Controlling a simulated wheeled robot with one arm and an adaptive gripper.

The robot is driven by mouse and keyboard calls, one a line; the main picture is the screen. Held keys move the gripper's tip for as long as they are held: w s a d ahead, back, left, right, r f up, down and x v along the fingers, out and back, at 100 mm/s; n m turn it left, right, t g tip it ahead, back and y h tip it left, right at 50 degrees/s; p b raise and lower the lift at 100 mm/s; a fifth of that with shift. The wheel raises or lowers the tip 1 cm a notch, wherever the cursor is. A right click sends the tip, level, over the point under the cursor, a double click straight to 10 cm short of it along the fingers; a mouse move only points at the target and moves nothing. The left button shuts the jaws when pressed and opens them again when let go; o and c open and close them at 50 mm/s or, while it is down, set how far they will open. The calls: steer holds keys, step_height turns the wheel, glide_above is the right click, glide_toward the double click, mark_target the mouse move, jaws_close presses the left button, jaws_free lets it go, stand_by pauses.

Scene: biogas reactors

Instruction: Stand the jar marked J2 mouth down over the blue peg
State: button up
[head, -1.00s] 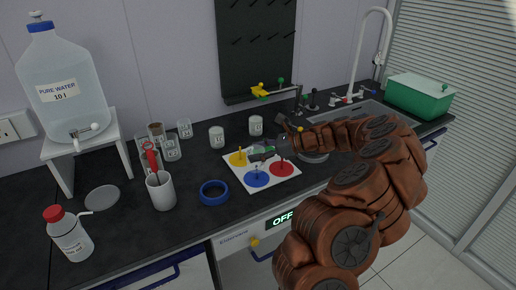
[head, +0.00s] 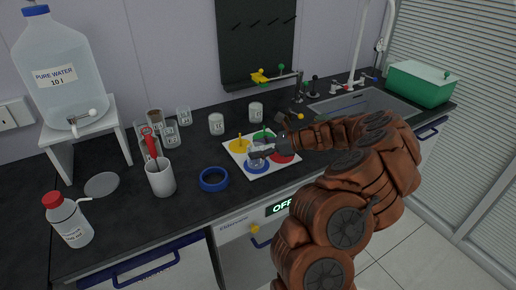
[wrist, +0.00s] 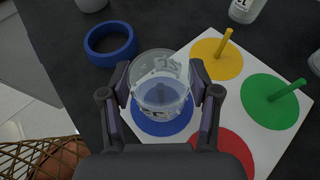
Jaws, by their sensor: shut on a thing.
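My gripper (wrist: 162,95) is shut on a clear jar (wrist: 160,70), with one finger on each side of it. The mark on the jar shows upside down or mirrored and I cannot read it surely. The jar is over the blue disc (wrist: 163,127) of the white board. The blue peg is not clearly visible; the jar covers its place. I cannot tell whether the jar touches the board. In the head view my gripper (head: 262,151) is above the blue disc (head: 257,169), hiding much of the jar.
The white board (head: 236,155) also has a yellow peg (wrist: 225,42), a green peg (wrist: 288,90) and a red disc (wrist: 222,150). A blue ring (head: 213,180) lies left of it. Two jars (head: 216,124) (head: 256,112) stand behind.

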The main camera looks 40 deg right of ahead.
steer(key=o, duration=1.3)
steer(key=shift+d, duration=0.1)
steer(key=v, duration=1.2)
steer(key=shift+r, duration=0.1)
